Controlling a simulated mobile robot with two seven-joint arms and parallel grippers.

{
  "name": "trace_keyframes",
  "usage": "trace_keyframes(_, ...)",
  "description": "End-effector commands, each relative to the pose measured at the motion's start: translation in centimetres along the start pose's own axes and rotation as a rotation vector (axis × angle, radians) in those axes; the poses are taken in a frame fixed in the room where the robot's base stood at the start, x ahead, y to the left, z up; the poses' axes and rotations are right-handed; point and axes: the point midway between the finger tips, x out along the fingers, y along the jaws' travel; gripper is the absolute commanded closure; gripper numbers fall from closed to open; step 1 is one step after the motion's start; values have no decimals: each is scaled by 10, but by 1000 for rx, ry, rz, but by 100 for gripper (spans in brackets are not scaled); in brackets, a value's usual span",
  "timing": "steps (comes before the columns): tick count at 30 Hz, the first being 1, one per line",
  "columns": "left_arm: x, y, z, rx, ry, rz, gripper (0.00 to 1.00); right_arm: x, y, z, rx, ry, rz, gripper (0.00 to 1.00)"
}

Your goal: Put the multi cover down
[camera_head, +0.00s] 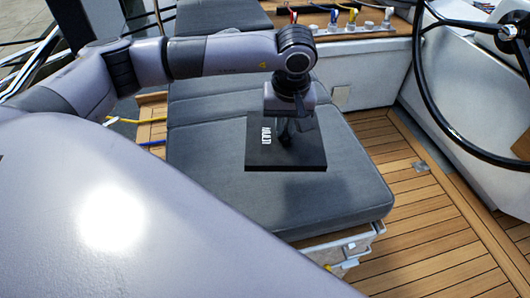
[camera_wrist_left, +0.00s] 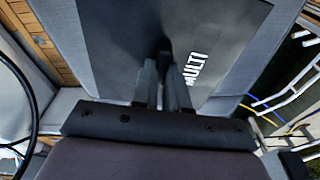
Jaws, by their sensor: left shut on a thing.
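The multi cover (camera_head: 308,155) is a flat black square panel with the white word "MULTI" on its face. In the head view it is at the middle, over the grey seat cushion (camera_head: 215,195); I cannot tell whether it touches the cushion. My left gripper (camera_head: 286,130) points down onto the middle of the cover and is shut on it. The left wrist view shows the fingers closed at a small dark part on the face of the cover (camera_wrist_left: 120,40). My right gripper does not show.
A dark steering wheel (camera_head: 425,80) stands at the right. Several coloured ropes and fittings (camera_head: 352,18) line the ledge at the back. The wooden slatted floor (camera_head: 440,240) is clear to the right of the cushion. Bare cushion surrounds the cover.

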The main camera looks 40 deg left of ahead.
Motion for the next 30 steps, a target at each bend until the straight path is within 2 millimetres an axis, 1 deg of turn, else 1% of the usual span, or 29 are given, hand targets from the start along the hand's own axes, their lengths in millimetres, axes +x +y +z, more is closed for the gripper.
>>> trace_keyframes(1, -15, 2, -10, -54, 6, 0, 100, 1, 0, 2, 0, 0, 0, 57)
trace_keyframes(3, -30, 2, -17, -118, 3, -6, 100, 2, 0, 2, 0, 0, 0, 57)
trace_keyframes(6, -45, 2, -24, -181, -2, -11, 100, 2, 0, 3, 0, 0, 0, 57)
trace_keyframes(9, -51, 1, -27, -214, -4, -13, 100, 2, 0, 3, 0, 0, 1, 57)
trace_keyframes(11, -48, 1, -26, -223, -7, -16, 100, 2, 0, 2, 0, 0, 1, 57)
trace_keyframes(14, -29, 0, -23, -225, -10, -20, 100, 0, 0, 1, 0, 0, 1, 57)
trace_keyframes(24, 60, 2, -9, -223, -9, -18, 100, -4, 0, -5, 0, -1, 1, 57)
trace_keyframes(27, 81, 3, -6, -223, -8, -18, 100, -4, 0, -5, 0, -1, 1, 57)
trace_keyframes(30, 94, 4, -4, -224, -6, -15, 100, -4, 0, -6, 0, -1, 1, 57)
